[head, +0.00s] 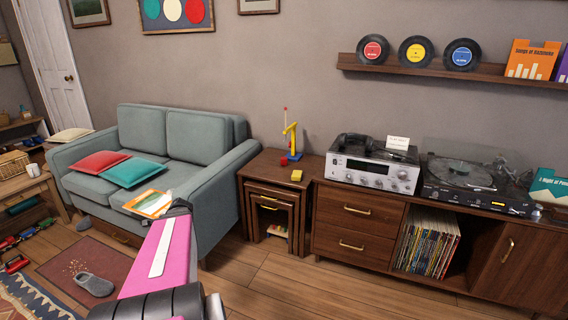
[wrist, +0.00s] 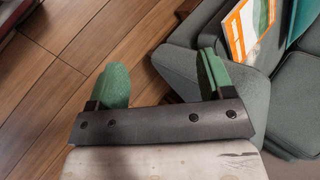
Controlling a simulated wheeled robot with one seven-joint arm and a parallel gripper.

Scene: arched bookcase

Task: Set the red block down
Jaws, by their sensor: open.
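My gripper (wrist: 165,80) shows in the wrist view with its two green fingers wide apart and nothing between them. Wooden floor and the grey-green sofa lie below it. In the head view my pink arm reaches toward the sofa's front, and the fingers are hidden behind its end. No red block shows in the wrist view. In the head view a small red piece (head: 284,161) sits beside a yellow and blue toy (head: 291,142) on the wooden side table (head: 262,165); I cannot tell if it is the red block. A yellow block (head: 296,175) lies near the table's front.
The sofa (head: 225,190) holds red and teal cushions and an orange-edged record sleeve (head: 148,203), also in the wrist view (wrist: 250,28). A cabinet (head: 350,225) with stereo and turntable stands right. A grey slipper (head: 93,284) lies on a mat. Floor before the cabinet is clear.

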